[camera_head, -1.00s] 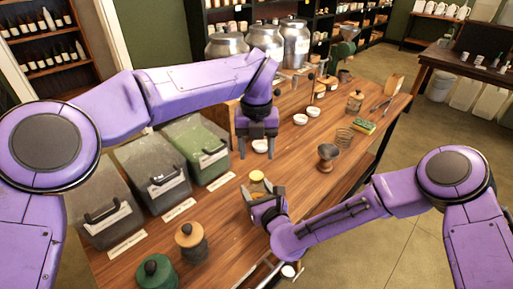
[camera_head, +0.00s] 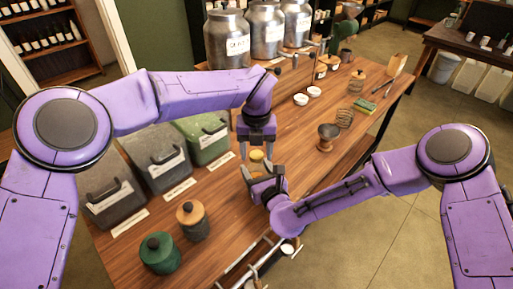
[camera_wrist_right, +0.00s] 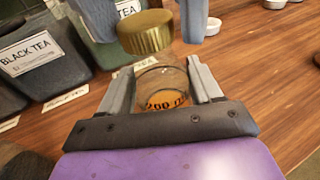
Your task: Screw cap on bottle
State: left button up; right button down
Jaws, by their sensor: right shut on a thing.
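A clear glass bottle (camera_wrist_right: 160,76) with an orange label reading "200" stands between the fingers of my right gripper (camera_wrist_right: 163,80), which is shut on it. A ribbed gold cap (camera_wrist_right: 145,34) shows at the bottle's top; I cannot tell whether it is seated straight. In the head view the cap (camera_head: 256,155) is small and yellow, just above my right gripper (camera_head: 264,174). My left gripper (camera_head: 257,150) points down from above, its open fingers on either side of the cap with a gap. The head view mostly hides the bottle behind my right gripper.
Lidded tea bins (camera_head: 156,157) stand left on the wooden table. A green-lidded jar (camera_head: 160,254) and a wooden-lidded jar (camera_head: 193,221) are in front. Large metal canisters (camera_head: 227,38) stand behind.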

pick_arm(q)
jog(key=c, duration=1)
jog(key=o, duration=1.2)
notch_tip(320, 180, up, 12)
jog(key=shift+r, duration=0.1)
pick_arm(e)
jog(key=shift+c, duration=0.6)
grip_release()
